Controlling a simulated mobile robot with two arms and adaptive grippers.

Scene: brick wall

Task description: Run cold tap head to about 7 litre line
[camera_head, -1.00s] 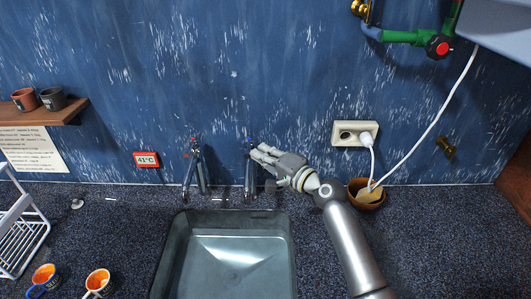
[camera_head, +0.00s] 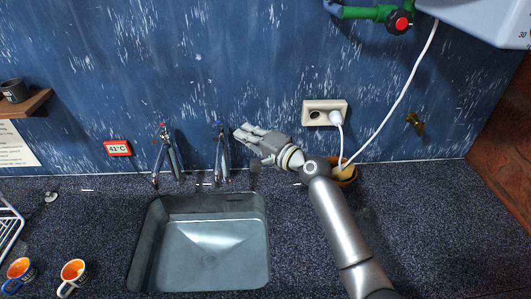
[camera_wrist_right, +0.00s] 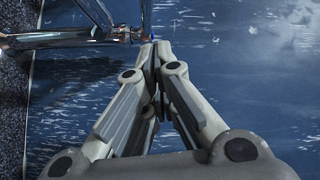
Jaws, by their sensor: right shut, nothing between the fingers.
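The blue-marked cold tap (camera_head: 222,155) stands on the wall side of the sink (camera_head: 148,235), to the right of the red-marked tap (camera_head: 167,155). My right gripper (camera_head: 243,132) is at the right of the cold tap's top, shut and empty. In the head view its fingertips appear just apart from the tap. In the right wrist view the closed fingertips (camera_wrist_right: 153,48) are close to the tap's metal top (camera_wrist_right: 122,33) and its blue mark; contact cannot be told. My left gripper is out of view.
A display (camera_head: 118,148) reads 41°C. A socket (camera_head: 324,113) with a plug and white cable is on the wall, above a brown bowl (camera_head: 346,178). A pale tank (camera_head: 485,18) hangs at top right. Two mugs (camera_head: 73,274) stand front left. The right counter is clear.

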